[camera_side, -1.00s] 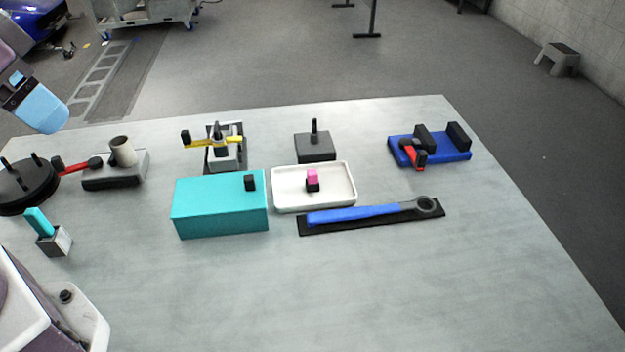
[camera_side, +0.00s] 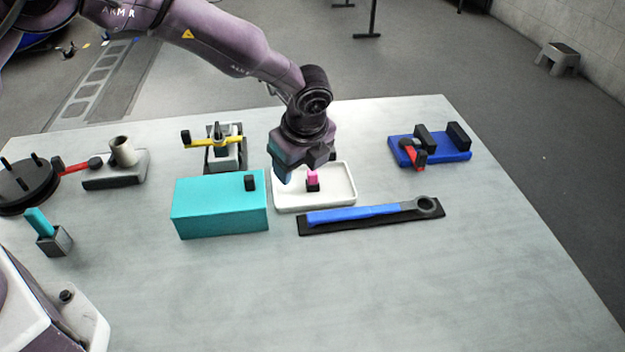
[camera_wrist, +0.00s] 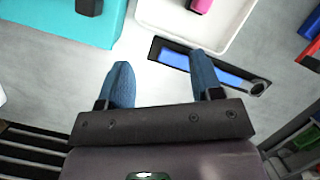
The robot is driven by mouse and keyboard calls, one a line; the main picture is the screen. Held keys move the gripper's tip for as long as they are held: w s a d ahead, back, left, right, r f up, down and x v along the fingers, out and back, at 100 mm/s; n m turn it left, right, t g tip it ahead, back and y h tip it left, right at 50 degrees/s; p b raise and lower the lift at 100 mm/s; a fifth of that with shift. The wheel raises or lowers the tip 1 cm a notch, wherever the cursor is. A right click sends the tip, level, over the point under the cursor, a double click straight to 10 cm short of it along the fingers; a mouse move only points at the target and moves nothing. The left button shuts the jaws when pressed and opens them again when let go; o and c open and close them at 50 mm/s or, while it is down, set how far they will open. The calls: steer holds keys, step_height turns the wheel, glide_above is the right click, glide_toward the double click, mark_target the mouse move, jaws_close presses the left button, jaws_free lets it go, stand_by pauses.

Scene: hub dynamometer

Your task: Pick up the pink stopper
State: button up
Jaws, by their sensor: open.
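The pink stopper (camera_side: 312,175) stands upright with a black part below it, in the shallow white tray (camera_side: 345,195). In the wrist view the stopper (camera_wrist: 201,5) is at the top edge, partly cut off, in line with the right finger and beyond its tip. My gripper (camera_side: 307,168) hangs pointing down over the back of the tray in the side view, close to the stopper. In the wrist view my gripper's blue fingers (camera_wrist: 162,66) are wide apart with nothing between them.
A teal box (camera_side: 220,205) with a black knob stands left of the tray. A blue-handled wrench (camera_side: 355,213) lies on a black strip in front of it. A blue fixture (camera_side: 445,150) is at the right. The table front is clear.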

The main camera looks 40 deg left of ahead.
mark_target(313, 173)
steer(key=w+d+r+m+t, duration=0.1)
steer(key=w+m, duration=0.3)
steer(key=m, duration=0.1)
steer(key=shift+m, duration=0.6)
steer(key=x, duration=1.2)
steer(key=shift+w+a+f, duration=0.25)
steer(key=shift+w+a, duration=0.05)
steer(key=shift+w, duration=0.15)
steer(key=c, duration=1)
steer(key=shift+r, duration=0.1)
